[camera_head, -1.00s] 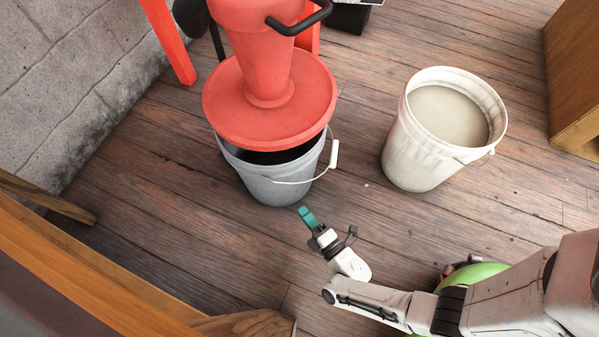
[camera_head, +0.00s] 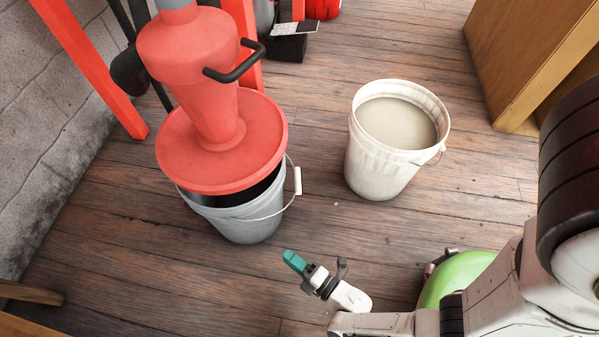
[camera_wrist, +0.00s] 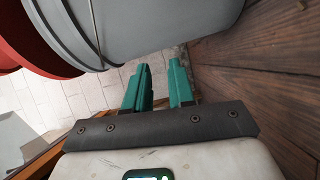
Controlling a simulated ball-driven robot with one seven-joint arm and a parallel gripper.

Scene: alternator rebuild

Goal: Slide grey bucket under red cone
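The grey bucket (camera_head: 245,221) stands upright on the floor, with a white wire handle at its right. The red cone (camera_head: 196,108), with a wide round flange at its base, is above it. The flange covers most of the bucket's mouth; a dark strip of the inside shows at the front right. My gripper (camera_head: 294,262) is low, in front and to the right of the bucket, apart from it. In the wrist view its teal fingers (camera_wrist: 160,88) are spread with nothing between them. The grey bucket (camera_wrist: 160,22) and a red edge (camera_wrist: 28,50) show there beyond the fingers.
A white bucket (camera_head: 370,160) with pale contents stands to the right. Red posts (camera_head: 95,65) stand left of and behind the cone. A wooden cabinet (camera_head: 515,60) is at the upper right. The plank floor (camera_head: 150,275) in front of the grey bucket is clear.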

